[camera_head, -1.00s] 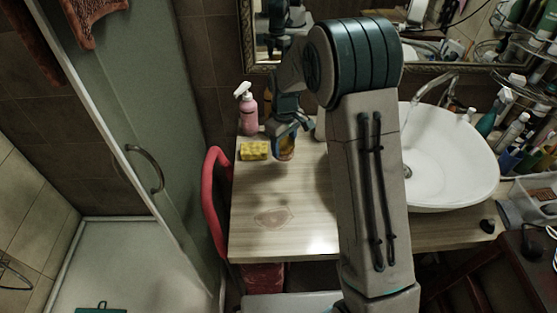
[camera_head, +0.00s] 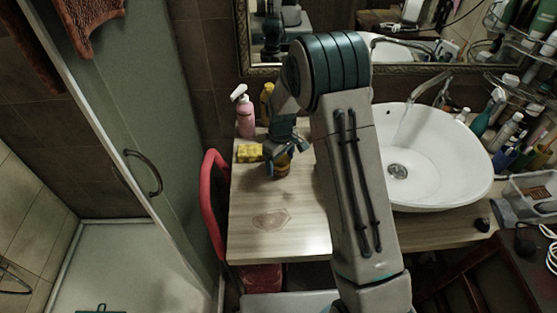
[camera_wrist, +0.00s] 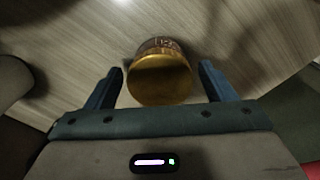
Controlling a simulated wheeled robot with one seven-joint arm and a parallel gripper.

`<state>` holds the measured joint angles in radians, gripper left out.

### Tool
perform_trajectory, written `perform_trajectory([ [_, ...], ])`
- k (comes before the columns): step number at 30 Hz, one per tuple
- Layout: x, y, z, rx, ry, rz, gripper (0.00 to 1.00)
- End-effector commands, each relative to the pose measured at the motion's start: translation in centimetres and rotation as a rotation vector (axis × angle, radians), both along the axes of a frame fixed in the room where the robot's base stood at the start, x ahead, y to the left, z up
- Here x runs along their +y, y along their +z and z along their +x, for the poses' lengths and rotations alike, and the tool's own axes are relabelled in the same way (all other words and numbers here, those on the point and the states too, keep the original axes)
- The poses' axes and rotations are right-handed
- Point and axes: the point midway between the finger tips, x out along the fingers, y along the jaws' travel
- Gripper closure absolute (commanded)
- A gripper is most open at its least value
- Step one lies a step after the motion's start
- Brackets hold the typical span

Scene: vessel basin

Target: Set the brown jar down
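The brown jar (camera_head: 282,170) is on the wooden counter (camera_head: 300,215), just right of the yellow sponge. It appears upright, with my gripper over it hiding part of it. In the wrist view the jar (camera_wrist: 160,78) shows its golden-brown round end and a label edge between my fingers. My gripper (camera_wrist: 161,85) is open, with a visible gap between each finger and the jar. In the head view my gripper (camera_head: 283,156) is low over the counter's back left part.
The white basin (camera_head: 440,160) is to the right. The counter's front left is clear. A red chair back (camera_head: 214,200) stands beside the counter.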

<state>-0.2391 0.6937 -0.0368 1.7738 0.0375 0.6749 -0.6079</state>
Motion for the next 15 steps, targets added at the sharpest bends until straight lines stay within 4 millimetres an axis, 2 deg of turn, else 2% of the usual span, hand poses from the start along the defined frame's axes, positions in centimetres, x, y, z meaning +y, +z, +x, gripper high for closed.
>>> perform_trajectory([
  [10, 0.0, 0.4, 0.0, 0.0, 0.0, 0.0, 0.22],
  [15, 0.0, 2.2, 0.1, -0.006, 0.0, 0.001, 0.22],
])
